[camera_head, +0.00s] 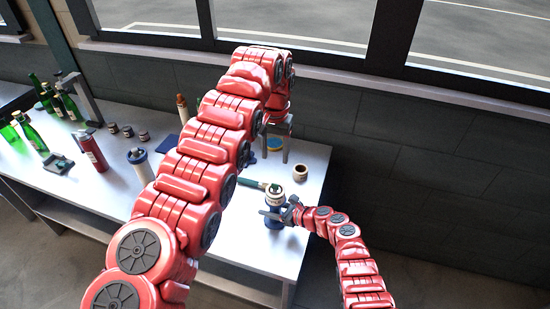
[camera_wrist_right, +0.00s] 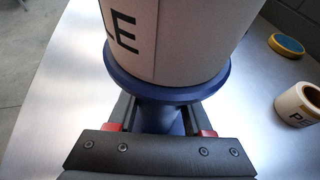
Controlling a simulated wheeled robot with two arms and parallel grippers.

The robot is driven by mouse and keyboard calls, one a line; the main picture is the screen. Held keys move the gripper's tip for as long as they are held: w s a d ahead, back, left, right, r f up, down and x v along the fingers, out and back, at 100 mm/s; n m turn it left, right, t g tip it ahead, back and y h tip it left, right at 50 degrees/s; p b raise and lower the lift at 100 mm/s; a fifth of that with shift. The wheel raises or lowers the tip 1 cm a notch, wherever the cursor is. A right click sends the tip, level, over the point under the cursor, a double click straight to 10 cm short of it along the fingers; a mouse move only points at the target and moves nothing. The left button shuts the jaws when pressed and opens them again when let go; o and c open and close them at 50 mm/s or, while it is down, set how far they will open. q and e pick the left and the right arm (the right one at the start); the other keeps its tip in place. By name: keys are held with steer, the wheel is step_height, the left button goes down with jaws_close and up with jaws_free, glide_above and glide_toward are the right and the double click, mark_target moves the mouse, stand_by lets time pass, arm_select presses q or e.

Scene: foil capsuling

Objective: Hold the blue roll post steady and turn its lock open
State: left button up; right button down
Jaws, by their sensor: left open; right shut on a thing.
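The blue roll post (camera_wrist_right: 160,120) stands on the table, with a blue flange (camera_wrist_right: 200,92) under a white roll (camera_wrist_right: 185,45) bearing black letters. It also shows in the head view, its blue lower part (camera_head: 273,224) on the table's right part. My right gripper (camera_head: 276,213) is shut on the post's stem just below the flange, one finger on each side. A green part (camera_head: 274,188) shows at the post's top; I cannot tell the lock's position. My left gripper (camera_head: 276,146) is open and apart from the post, farther back and higher.
Another blue-based roll post (camera_head: 140,166), a red bottle (camera_head: 92,152) and several green bottles (camera_head: 30,133) stand to the left. My left arm covers the table's middle.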

steer(key=shift+c, duration=1.2)
jaws_free()
